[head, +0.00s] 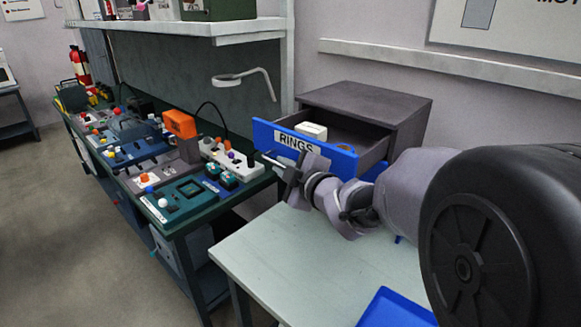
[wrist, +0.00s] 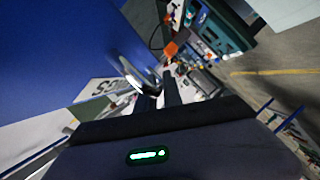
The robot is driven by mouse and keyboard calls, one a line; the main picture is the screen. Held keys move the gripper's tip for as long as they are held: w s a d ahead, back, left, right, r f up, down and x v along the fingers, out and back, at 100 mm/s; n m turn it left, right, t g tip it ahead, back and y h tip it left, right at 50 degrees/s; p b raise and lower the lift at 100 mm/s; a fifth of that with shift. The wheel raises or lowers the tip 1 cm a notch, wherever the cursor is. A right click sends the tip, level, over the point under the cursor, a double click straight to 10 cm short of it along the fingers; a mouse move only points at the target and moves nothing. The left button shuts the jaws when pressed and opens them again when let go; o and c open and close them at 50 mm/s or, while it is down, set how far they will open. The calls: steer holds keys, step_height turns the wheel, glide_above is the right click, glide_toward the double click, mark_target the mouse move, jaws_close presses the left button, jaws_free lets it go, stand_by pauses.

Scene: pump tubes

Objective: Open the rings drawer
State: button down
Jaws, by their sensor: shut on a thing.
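The rings drawer has a blue front (head: 325,154) with a white RINGS label (head: 297,141). It stands pulled well out of the dark grey cabinet (head: 378,98). My gripper (head: 272,163) is in front of the drawer face, just below the label. In the wrist view my gripper (wrist: 160,100) is shut on the metal handle (wrist: 128,72) of the blue front (wrist: 60,45). In the head view the handle is mostly hidden by my gripper. A white item (head: 311,130) shows inside the open drawer.
A pale table (head: 285,255) is below my arm, with a blue tray (head: 395,310) at its front edge. A dark green workbench (head: 190,222) crowded with devices stands left of the drawer, close to its front. A shelf (head: 190,27) hangs above the bench. Open floor (head: 70,240) lies at left.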

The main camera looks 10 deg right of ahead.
steer(key=shift+s+a, duration=0.1)
steer(key=c, duration=1.5)
jaws_free()
steer(key=v, duration=1.7)
steer(key=shift+s+p, duration=0.2)
steer(key=shift+p, duration=0.1)
